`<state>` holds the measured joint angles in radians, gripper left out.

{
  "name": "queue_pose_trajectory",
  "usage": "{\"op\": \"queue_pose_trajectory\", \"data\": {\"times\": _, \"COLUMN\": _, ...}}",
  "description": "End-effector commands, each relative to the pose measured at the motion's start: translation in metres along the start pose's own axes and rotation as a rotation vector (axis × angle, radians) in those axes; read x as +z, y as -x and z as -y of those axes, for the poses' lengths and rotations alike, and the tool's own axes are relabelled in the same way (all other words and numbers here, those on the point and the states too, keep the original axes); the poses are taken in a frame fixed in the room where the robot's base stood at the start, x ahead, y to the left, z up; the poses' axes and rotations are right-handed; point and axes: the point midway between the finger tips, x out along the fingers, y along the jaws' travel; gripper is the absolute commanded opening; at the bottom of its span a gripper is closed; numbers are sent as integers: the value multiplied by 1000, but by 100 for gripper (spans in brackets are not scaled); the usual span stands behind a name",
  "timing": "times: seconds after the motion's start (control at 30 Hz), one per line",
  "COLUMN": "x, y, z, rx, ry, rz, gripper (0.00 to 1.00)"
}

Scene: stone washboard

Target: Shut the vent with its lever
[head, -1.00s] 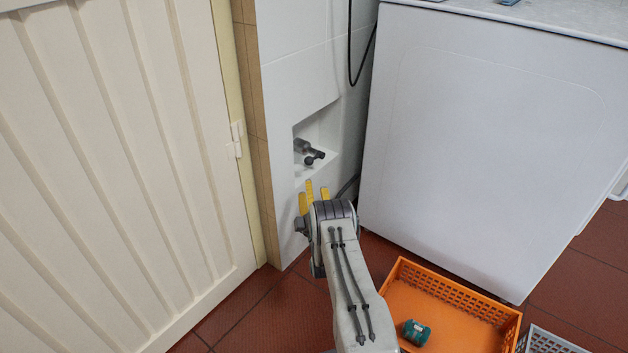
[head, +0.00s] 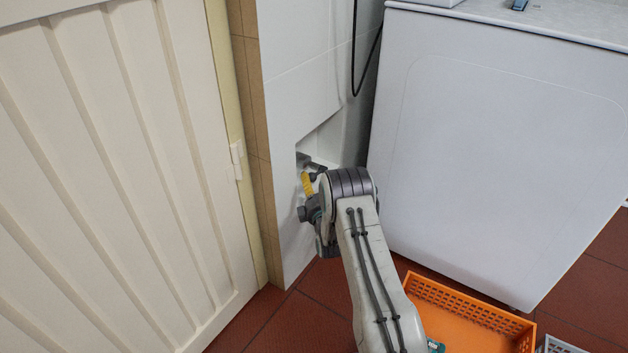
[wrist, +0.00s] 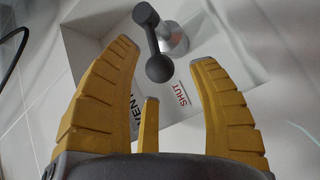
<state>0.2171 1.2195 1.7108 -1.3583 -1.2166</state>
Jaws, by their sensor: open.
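A plate (wrist: 185,100) beneath reads partly "VENT" and, in red, "SHUT". In the head view the lever (head: 316,168) is partly hidden by my arm and gripper. My gripper (wrist: 165,54) has yellow ribbed fingers spread apart and empty. The lever's lower ball appears between the two large fingertips, with no clear contact. In the head view my gripper (head: 308,184) is at the recess opening, with most fingers hidden.
A white appliance (head: 490,150) stands right of the recess, with a dark hose (head: 354,60) hanging between. A cream slatted door (head: 110,180) is at left. An orange crate (head: 470,310) sits on the red tiled floor, with a teal object (head: 435,346) partly showing.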

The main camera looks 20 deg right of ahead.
Motion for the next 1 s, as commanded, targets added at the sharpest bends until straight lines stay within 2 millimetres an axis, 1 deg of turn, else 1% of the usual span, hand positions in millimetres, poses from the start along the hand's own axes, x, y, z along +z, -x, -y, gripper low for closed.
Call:
{"op": "queue_pose_trajectory", "data": {"times": 0.1, "x": 1, "y": -12, "z": 1, "rx": 4, "ry": -1, "rz": -1, "gripper": 54}}
{"op": "queue_pose_trajectory", "data": {"times": 0.3, "x": 1, "y": -25, "z": 0, "rx": 3, "ry": -1, "rz": 0, "gripper": 54}}
{"op": "queue_pose_trajectory", "data": {"times": 0.5, "x": 0, "y": -29, "z": 0, "rx": 1, "ry": -1, "rz": 1, "gripper": 54}}
{"op": "queue_pose_trajectory", "data": {"times": 0.77, "x": 0, "y": -29, "z": -1, "rx": 1, "ry": -1, "rz": 0, "gripper": 55}}
{"op": "queue_pose_trajectory", "data": {"times": 1.0, "x": 0, "y": -29, "z": -1, "rx": 1, "ry": -1, "rz": 0, "gripper": 34}}
